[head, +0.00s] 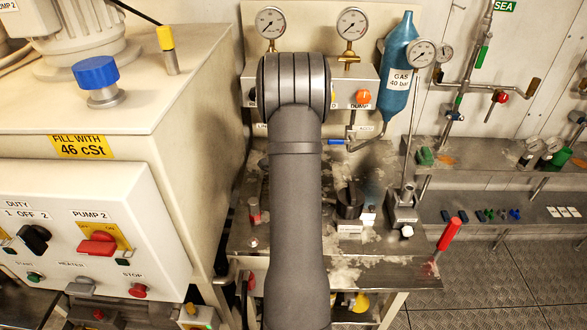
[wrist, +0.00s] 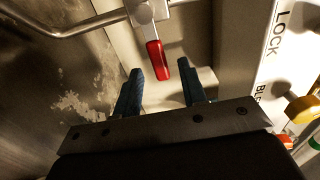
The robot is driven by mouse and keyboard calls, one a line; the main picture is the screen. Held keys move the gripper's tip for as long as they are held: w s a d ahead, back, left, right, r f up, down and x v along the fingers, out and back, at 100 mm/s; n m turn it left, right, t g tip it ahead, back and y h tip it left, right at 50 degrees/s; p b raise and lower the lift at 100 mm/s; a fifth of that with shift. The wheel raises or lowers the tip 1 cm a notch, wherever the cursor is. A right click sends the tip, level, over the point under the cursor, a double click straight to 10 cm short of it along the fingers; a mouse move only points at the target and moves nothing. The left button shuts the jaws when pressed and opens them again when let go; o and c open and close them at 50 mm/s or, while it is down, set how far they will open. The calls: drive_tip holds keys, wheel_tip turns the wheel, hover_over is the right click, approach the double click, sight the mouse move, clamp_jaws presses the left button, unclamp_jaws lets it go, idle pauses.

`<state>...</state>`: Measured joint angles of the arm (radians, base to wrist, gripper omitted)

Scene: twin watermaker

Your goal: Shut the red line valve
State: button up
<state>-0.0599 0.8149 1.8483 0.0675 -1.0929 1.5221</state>
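The red line valve shows in the wrist view as a red-sleeved lever (wrist: 157,60) on a metal fitting (wrist: 147,13) in a pipe. The lever reaches down in the picture, and its lower end lies between my two blue fingers. My gripper (wrist: 160,69) is open, with a finger on each side of the lever and a visible gap on both sides. I cannot tell how deep the lever sits between the fingers. In the head view my arm covers the gripper and this valve.
The block labelled LOCK (wrist: 275,37) is right of the lever, with a yellow knob (wrist: 303,109) near it. A pipe (wrist: 65,30) runs left. In the head view, a blue lever (head: 341,142), gas bottle (head: 398,68) and another red handle (head: 450,235) stand right of my arm.

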drive_tip(key=s, duration=1.4)
drive_tip(key=w, duration=1.7)
drive_tip(key=shift+w, duration=0.3)
drive_tip(key=shift+s, duration=0.1)
drive_tip(key=shift+w, duration=0.2)
drive_tip(key=shift+s+a+r+n, duration=0.15)
drive_tip(key=shift+r+n, duration=0.35)
drive_tip(key=shift+n, duration=0.5)
idle(0.6)
drive_tip(key=shift+o, duration=0.4)
